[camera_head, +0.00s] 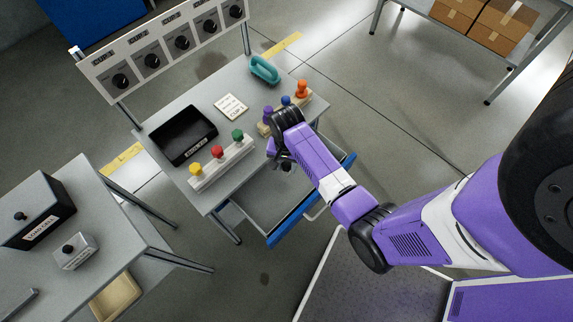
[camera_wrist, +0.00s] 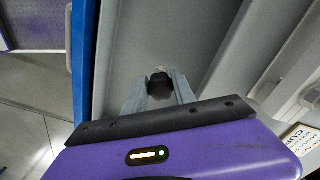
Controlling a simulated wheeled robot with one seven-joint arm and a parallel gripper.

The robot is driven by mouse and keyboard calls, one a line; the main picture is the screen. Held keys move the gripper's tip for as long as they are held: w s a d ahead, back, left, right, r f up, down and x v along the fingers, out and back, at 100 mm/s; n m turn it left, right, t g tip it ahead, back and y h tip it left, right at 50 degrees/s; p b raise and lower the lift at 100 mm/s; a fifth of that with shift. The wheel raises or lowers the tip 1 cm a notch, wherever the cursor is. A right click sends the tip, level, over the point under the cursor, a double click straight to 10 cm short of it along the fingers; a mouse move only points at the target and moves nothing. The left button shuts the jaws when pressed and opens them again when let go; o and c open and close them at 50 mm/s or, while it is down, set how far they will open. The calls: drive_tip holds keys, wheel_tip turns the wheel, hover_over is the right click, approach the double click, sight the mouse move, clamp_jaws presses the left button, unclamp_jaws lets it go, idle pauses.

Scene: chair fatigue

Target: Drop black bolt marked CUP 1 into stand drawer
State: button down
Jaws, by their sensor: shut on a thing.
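My gripper (camera_head: 284,164) hangs over the pulled-out stand drawer (camera_head: 262,202), which has a grey inside and a blue front. In the wrist view, my gripper (camera_wrist: 160,92) is shut on a black bolt (camera_wrist: 160,82) held between the two fingertips. The drawer floor (camera_wrist: 150,35) shows beyond the bolt, and the blue drawer edge (camera_wrist: 84,60) runs along the left. The bolt's marking cannot be read. In the head view the bolt is too small and hidden by my gripper to make out.
The stand top carries a black tray (camera_head: 183,135), a block with yellow, red and green knobs (camera_head: 222,164), another coloured-knob block, a note card (camera_head: 231,106) and a teal handle (camera_head: 265,69). A dial panel (camera_head: 165,50) rises behind. A side table (camera_head: 95,215) stands at left.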

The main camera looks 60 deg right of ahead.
drive_tip(key=shift+f, duration=0.55)
drive_tip(key=c, duration=1)
unclamp_jaws()
wheel_tip(320, 180, up, 12)
drive_tip(key=s+a+n+t+h, duration=0.2)
drive_tip(key=s+a+n+t, duration=0.55)
drive_tip(key=a, duration=0.25)
drive_tip(key=s+a+r+n+t, duration=0.2)
drive_tip(key=s+a+r, duration=0.1)
drive_tip(key=r, duration=0.4)
drive_tip(key=s+a+r+n+t+y, duration=0.1)
drive_tip(key=s+a+r+n+t, duration=0.2)
drive_tip(key=r, duration=0.5)
drive_tip(key=s+a+r+n+t+y, duration=0.1)
drive_tip(key=s+a+r+n+t, duration=0.1)
drive_tip(key=r, duration=0.5)
drive_tip(key=shift+s+a+r+n+t, duration=0.25)
drive_tip(key=shift+s+a, duration=0.15)
drive_tip(key=shift+s, duration=0.2)
